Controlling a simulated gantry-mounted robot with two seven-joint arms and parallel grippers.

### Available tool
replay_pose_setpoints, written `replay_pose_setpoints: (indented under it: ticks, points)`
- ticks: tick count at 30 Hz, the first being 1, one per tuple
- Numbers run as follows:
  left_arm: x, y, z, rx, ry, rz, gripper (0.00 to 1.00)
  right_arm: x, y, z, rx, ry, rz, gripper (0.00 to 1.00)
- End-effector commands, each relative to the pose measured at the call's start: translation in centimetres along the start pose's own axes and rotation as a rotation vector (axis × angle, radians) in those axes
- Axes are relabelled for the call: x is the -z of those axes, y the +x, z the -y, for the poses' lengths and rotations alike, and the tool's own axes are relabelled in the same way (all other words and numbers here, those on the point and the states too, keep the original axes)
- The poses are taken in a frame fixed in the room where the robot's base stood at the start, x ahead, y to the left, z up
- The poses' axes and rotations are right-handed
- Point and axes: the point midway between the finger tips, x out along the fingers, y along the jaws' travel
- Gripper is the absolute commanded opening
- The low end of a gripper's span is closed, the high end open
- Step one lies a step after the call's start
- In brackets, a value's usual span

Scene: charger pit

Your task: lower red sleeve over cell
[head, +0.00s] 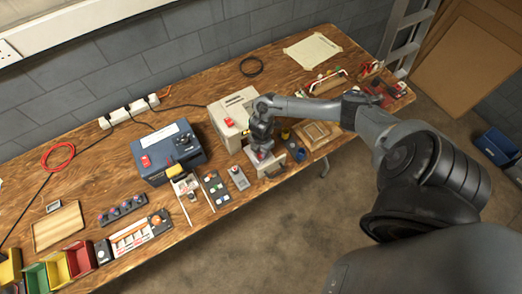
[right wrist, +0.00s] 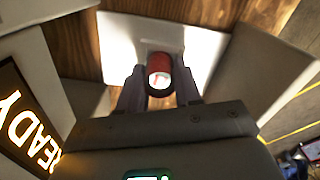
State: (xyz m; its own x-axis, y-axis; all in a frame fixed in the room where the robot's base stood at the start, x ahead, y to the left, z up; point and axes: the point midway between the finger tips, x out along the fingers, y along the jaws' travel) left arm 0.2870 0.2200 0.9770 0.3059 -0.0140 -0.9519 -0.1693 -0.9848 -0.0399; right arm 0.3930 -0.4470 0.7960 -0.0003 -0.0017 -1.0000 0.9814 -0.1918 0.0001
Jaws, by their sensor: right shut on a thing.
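A red sleeve (right wrist: 158,60) sits between the two fingers of my right gripper (right wrist: 160,92) in the right wrist view. A pale round end shows inside the sleeve's near opening; I cannot tell whether it is the cell or the sleeve's inner wall. Beyond it lies a white plate (right wrist: 115,45). In the head view my right gripper (head: 261,152) points down at a small beige holder (head: 271,171) near the table's front edge, with a bit of red at the fingertips. The cell is not clearly seen. My left gripper is not in view.
A beige machine (head: 233,108) stands just behind the gripper, and a blue box (head: 168,152) to its left. Small control boxes (head: 214,190) and a wooden tray (head: 315,134) flank the holder. A lit READY panel (right wrist: 25,120) shows at the wrist view's left.

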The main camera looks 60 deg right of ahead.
Motion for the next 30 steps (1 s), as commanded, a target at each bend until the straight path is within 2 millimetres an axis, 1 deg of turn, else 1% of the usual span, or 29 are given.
replay_pose_setpoints:
  ticks: [18,19,24,25,30]
  points:
    - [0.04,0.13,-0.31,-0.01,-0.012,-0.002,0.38,0.01,0.55,0.0,0.0,0.0,0.0,0.06]
    - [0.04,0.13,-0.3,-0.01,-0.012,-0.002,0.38,0.01,0.55,0.0,0.0,0.0,0.0,0.35]
    - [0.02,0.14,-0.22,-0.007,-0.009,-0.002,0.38,0.02,0.55,0.0,0.0,0.0,0.0,0.61]
    - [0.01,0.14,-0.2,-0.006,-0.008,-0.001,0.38,0.02,0.55,0.0,0.0,0.0,0.0,0.63]
    - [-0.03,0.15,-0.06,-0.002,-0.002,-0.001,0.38,0.02,0.55,0.01,0.0,0.0,0.0,0.63]
